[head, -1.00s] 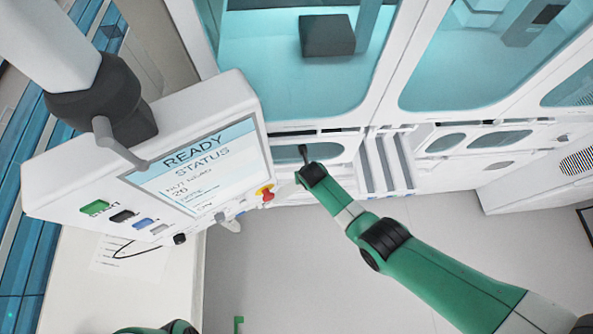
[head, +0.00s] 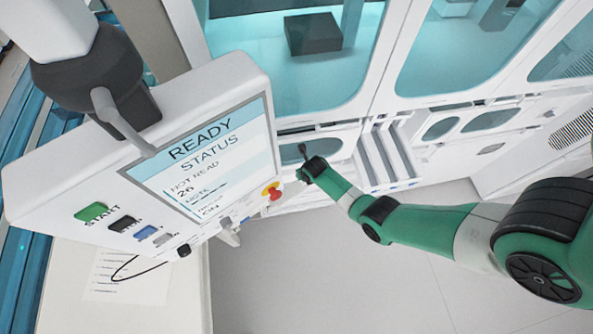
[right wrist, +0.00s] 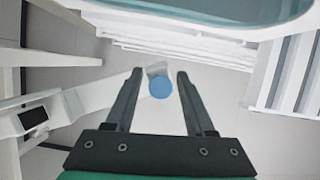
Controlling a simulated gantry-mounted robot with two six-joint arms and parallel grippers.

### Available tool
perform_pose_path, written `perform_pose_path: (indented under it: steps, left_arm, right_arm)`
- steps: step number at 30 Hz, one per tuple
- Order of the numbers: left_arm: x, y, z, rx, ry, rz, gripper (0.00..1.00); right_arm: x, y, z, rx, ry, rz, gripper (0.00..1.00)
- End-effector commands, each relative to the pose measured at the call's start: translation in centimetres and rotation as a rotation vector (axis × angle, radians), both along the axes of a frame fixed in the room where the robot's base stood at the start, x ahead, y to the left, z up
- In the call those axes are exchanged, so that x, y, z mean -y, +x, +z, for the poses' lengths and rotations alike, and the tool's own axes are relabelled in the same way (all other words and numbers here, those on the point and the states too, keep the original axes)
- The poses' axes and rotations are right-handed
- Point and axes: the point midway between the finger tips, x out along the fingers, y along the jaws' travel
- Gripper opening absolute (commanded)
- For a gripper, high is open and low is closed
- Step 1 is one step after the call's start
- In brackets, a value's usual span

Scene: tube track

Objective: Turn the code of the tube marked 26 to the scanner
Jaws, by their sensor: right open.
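In the head view a tilted panel's screen (head: 205,160) reads "READY STATUS", "NOT READ" and "26", with smaller lines below that I cannot fully read. My right gripper (head: 303,150) is at the front of the white cabinet, right of the screen. In the right wrist view my right gripper (right wrist: 156,78) is open. A round blue cap (right wrist: 161,87) with a pale body behind it shows between its fingers. No number or code on it is legible, and I cannot tell whether the fingers touch it. My left gripper is out of view.
The panel has a START button (head: 92,212) and a red knob (head: 274,194). White upright dividers (head: 388,158) stand right of my right gripper. A dark box (head: 313,33) sits behind the cabinet's glass. A paper sheet (head: 125,277) lies on the white bench at lower left.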

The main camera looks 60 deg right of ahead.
Motion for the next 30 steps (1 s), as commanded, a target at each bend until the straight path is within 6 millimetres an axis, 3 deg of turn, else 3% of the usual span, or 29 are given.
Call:
perform_pose_path:
  steps: [3,12,21,26,27,30]
  left_arm:
    - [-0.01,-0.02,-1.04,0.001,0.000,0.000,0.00]
    - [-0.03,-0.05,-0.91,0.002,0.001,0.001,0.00]
    - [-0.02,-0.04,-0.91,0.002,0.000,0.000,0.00]
    - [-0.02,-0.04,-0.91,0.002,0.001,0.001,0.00]
    - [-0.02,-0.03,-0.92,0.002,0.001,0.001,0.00]
    - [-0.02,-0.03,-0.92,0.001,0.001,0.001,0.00]
  right_arm:
    - [0.18,0.04,-0.97,0.001,0.001,-0.002,0.54]
    - [0.22,0.06,-0.85,0.001,0.001,-0.002,0.52]
    - [0.20,0.06,-0.85,0.001,0.001,-0.002,0.00]
    - [0.20,0.06,-0.85,0.001,0.001,-0.002,0.00]
    - [0.20,0.06,-0.85,0.001,0.001,-0.002,0.15]
    - [0.19,0.06,-0.86,0.001,0.001,-0.002,0.00]
